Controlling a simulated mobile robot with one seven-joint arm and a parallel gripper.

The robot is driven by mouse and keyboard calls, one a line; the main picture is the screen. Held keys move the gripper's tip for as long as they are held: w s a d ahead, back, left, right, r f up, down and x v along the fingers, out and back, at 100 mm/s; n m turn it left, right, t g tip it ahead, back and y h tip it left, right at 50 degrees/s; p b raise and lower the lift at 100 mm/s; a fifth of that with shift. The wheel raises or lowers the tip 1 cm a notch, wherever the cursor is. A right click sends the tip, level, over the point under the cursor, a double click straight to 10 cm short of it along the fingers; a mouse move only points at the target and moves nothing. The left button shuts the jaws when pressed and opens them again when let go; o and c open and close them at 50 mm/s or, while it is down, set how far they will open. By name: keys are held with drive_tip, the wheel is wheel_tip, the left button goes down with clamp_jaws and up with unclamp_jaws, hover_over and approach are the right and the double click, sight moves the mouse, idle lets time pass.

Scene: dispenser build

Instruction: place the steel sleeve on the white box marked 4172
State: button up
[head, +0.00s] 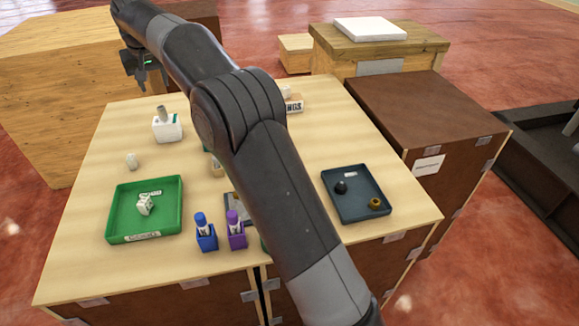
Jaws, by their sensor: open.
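A white box (167,129) stands toward the back left of the table. It has a dark marking on its front, too small to read as 4172. A grey-beige cylinder (161,113), which looks like the steel sleeve, stands on top of the box, roughly upright and slightly tilted. I cannot tell whether it is seated in an opening or only rests on the top. My gripper (141,84) is up beyond the table's back left edge, behind and above the box, open and apart from the cylinder. No object shows between its fingers.
A green tray (112,222) with white pieces and a small pale cylinder (131,161) lie at left. Blue (206,238) and purple (237,236) holders stand in front. A dark tray (361,212) holds a black piece and a brass ring. My arm crosses the table, hiding its middle.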

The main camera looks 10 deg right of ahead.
drive_tip(key=s+d+r+m+t, duration=0.1)
drive_tip(key=s+d+r, duration=0.3)
drive_tip(key=s+d, duration=0.6)
drive_tip(key=s+d+r, duration=0.4)
drive_tip(key=s+d, duration=0.7)
drive_tip(key=s+d+f, duration=0.3)
drive_tip(key=s+f, duration=0.1)
drive_tip(key=s, duration=0.4)
drive_tip(key=s+d+f+m, duration=0.1)
drive_tip(key=s+d+f, duration=0.3)
drive_tip(key=s, duration=0.5)
drive_tip(key=s+d+f+m+h, duration=0.1)
drive_tip(key=s+d+f, duration=0.2)
drive_tip(key=s, duration=0.5)
drive_tip(key=shift+s+d+f, duration=0.15)
drive_tip(key=shift+d+f, duration=0.1)
drive_tip(key=shift+f, duration=0.55)
